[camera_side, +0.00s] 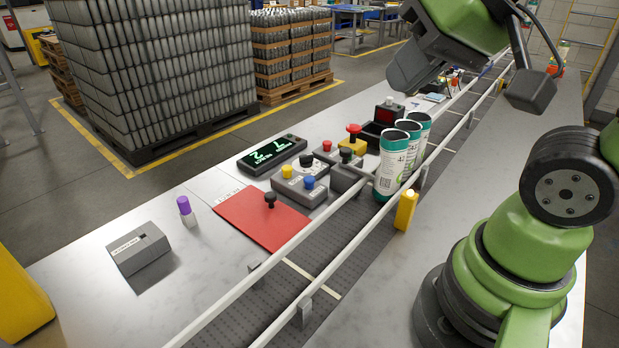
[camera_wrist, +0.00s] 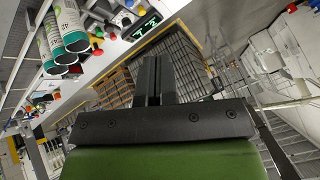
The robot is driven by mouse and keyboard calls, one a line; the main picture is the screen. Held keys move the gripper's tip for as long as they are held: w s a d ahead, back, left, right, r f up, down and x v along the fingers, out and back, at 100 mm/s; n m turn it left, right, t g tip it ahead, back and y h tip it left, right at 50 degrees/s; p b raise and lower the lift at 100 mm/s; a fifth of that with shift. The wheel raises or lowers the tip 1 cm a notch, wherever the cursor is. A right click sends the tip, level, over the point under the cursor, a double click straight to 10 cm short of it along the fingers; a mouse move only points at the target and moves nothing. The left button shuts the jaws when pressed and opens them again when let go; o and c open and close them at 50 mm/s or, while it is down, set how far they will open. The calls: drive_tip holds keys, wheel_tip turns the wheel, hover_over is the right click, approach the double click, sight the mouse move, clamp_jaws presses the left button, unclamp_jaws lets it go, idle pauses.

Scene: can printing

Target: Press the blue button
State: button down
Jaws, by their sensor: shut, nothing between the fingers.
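The box sits on the table left of the conveyor, behind a red plate. The blue button also shows at the top edge of the wrist view (camera_wrist: 129,3). My gripper (camera_wrist: 153,60) is shut and empty in the wrist view, its two dark fingers together. It is apart from the button. In the side view my arm's end is high at the top right, above the conveyor, and the fingertips cannot be made out clearly.
Three green-and-white cans (camera_side: 393,160) stand together on the conveyor (camera_side: 345,240) between white rails. The red plate (camera_side: 262,218) carries a black knob. A digital display (camera_side: 272,155), a purple-capped marker (camera_side: 186,211) and a grey block (camera_side: 138,249) are on the table.

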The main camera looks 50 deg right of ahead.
drive_tip(key=w+d+f+m+t+h, duration=0.1)
drive_tip(key=w+d+f, duration=0.1)
drive_tip(key=w+d, duration=0.3)
drive_tip(key=w+d+f+m+h, duration=0.1)
drive_tip(key=w+d+f+h, duration=0.1)
drive_tip(key=w, duration=0.6)
drive_tip(key=y, duration=0.3)
hover_over(312, 178)
wheel_tip(312, 178, down, 11)
drive_tip(key=shift+f+m+t, duration=0.15)
drive_tip(key=shift+m+t, duration=0.25)
drive_tip(key=shift+f, duration=4.4)
drive_tip(key=shift+f, duration=0.1)
drive_tip(key=shift+f, duration=0.3)
